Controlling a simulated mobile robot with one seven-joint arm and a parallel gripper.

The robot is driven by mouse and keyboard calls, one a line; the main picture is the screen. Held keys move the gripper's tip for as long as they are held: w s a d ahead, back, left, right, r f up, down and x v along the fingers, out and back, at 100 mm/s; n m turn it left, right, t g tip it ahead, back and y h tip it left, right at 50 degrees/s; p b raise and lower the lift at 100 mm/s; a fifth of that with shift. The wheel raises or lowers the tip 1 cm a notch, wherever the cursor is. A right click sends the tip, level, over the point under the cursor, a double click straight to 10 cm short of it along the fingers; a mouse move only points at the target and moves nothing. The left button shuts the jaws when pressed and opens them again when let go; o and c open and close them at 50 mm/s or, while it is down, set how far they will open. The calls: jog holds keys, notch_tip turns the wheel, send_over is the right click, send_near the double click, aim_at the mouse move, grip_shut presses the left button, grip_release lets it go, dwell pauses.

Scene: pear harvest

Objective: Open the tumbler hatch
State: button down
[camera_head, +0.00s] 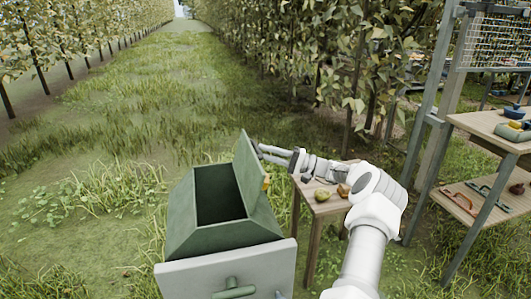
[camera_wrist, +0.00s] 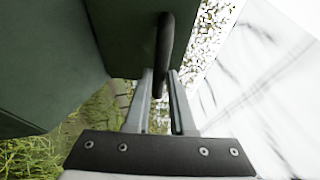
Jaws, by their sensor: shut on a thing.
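The green tumbler (camera_head: 225,237) stands in front of me in the head view, with its dark inside showing through the open top. Its hatch (camera_head: 250,172) stands raised and steeply tilted at the right side of the opening. My gripper (camera_head: 259,149) is at the hatch's outer side near its top edge. In the wrist view, my gripper (camera_wrist: 161,78) has its two fingers closed around a dark bar-like handle (camera_wrist: 165,45) beside the green hatch panel (camera_wrist: 125,35). The handle's lower part is partly hidden between the fingers. A small yellow part (camera_head: 266,183) sits at the hatch's right edge.
A small wooden table (camera_head: 325,208) with a pear (camera_head: 322,195) and other small items stands right of the tumbler, under my arm. A wooden shelf rack (camera_head: 485,125) stands at the far right. Tree rows line both sides; the grass lane (camera_head: 135,100) behind is free.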

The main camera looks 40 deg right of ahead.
jog(key=shift+a+f, duration=0.35)
jog(key=shift+f, duration=0.3)
jog(key=c, duration=0.8)
grip_release()
jog(key=shift+w+a, duration=0.1)
jog(key=shift+w, duration=0.05)
jog(key=shift+o, duration=0.2)
jog(key=shift+r, duration=0.15)
jog(key=shift+d+r, duration=0.1)
jog(key=shift+d, duration=0.1)
jog(key=p+v, duration=0.1)
jog(key=v, duration=1.6)
jog(key=shift+d, duration=0.15)
